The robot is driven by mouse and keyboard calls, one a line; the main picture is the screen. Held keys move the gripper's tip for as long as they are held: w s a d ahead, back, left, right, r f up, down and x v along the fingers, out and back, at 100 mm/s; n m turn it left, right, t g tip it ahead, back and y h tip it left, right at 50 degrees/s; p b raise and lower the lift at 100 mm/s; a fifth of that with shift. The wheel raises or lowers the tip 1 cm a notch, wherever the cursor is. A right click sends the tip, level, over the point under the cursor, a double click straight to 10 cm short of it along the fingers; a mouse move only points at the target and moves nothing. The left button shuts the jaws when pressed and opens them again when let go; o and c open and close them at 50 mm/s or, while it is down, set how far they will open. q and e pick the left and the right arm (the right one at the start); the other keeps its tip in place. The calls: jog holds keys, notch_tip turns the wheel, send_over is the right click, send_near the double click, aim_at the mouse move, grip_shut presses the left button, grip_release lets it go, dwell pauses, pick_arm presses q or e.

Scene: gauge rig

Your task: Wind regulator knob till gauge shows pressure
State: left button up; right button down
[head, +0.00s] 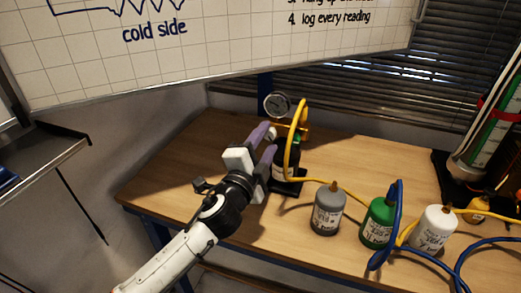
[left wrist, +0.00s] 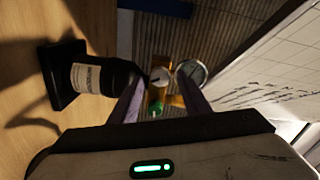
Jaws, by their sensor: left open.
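The pressure gauge (head: 277,105) is a round dial with a pale face, at the back of the table in the head view. It also shows in the left wrist view (left wrist: 191,72); its reading is too small to make out. The brass regulator (head: 303,117) sits beside it on top of a dark bottle (left wrist: 100,77). In the left wrist view brass parts of the regulator (left wrist: 157,92) show between the fingers; I cannot tell which part is the knob. My left gripper (head: 272,138) is open, its purple fingers pointing at the regulator. Contact is unclear. My right gripper is not in view.
A yellow hose (head: 291,140) arches down from the regulator. Grey (head: 327,210), green (head: 378,222) and white (head: 433,230) bottles stand at the front right, with blue hose (head: 399,215) around them. The wooden table (head: 180,165) is clear at left. A whiteboard (head: 220,45) hangs above.

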pick_arm(q)
jog(key=v, duration=0.9)
jog(key=shift+s, duration=0.4)
jog(key=shift+a, duration=0.15)
jog(key=s+a+f+n+g+y, duration=0.5)
jog(key=s+a+f+n+g, duration=0.2)
jog(key=s+a+f+n, duration=0.65)
jog(key=s+a+f+n+g, duration=0.1)
jog(key=s+a+f+g, duration=0.2)
jog(key=s, duration=0.5)
jog(key=s+a+f+n+g, duration=0.25)
jog(key=s+f, duration=0.25)
jog(key=s, duration=0.4)
jog(key=w+d+f+t, duration=0.1)
jog(key=d+f+t, duration=0.1)
jog(key=f, duration=0.4)
jog(key=w+d+f+t+h, duration=0.1)
jog(key=w+d+f+t, duration=0.1)
jog(key=f, duration=0.4)
jog(key=shift+w+d+f+m+h, duration=0.3)
jog(key=shift+d+f, duration=0.1)
jog(key=shift+d, duration=0.45)
